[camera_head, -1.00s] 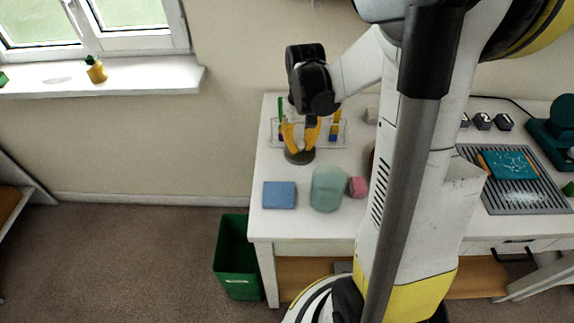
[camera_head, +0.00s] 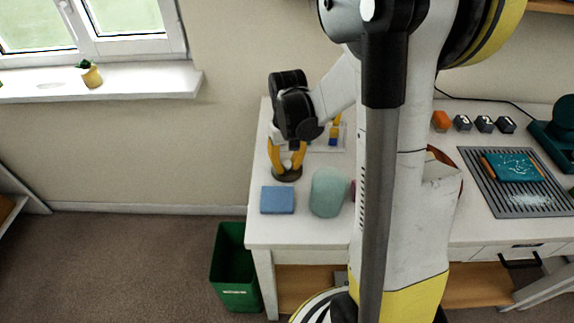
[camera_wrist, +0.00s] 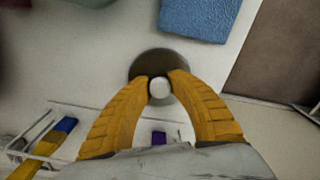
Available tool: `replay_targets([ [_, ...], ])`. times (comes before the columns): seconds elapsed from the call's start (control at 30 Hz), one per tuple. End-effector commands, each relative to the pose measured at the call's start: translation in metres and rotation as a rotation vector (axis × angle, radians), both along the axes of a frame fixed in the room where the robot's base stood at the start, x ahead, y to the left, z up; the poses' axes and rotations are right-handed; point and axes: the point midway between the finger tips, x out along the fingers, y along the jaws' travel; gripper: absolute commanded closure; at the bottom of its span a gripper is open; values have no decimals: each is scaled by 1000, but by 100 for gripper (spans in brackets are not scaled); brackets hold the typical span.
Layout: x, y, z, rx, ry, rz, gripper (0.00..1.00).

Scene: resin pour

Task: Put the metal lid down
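The metal lid (camera_head: 288,175) is a dark round disc with a pale knob. In the wrist view, the lid (camera_wrist: 142,66) sits at the fingertips with its knob between them. My gripper (camera_head: 287,165), with yellow fingers, is shut on the knob; it also shows in the wrist view (camera_wrist: 161,88). The lid is over the left end of the white table (camera_head: 300,233), behind the blue block. I cannot tell whether its underside touches the tabletop.
A blue block (camera_head: 278,200) and a pale green rounded container (camera_head: 327,192) stand just in front. A clear rack (camera_wrist: 180,118) with coloured items is close behind. A pink thing (camera_head: 353,191) is partly hidden by my arm. A green bin (camera_head: 235,270) stands on the floor left.

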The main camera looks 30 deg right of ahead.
Motion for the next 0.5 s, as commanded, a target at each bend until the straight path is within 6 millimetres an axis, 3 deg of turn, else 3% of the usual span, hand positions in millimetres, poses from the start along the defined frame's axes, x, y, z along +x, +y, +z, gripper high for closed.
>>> replay_targets([
  [0.07, 0, 0, 0, 0, 0, 0, 60],
  [0.33, 0, 0, 2, 0, 0, 0, 60],
  [0.5, 0, 0, 22, 0, 0, 0, 60],
])
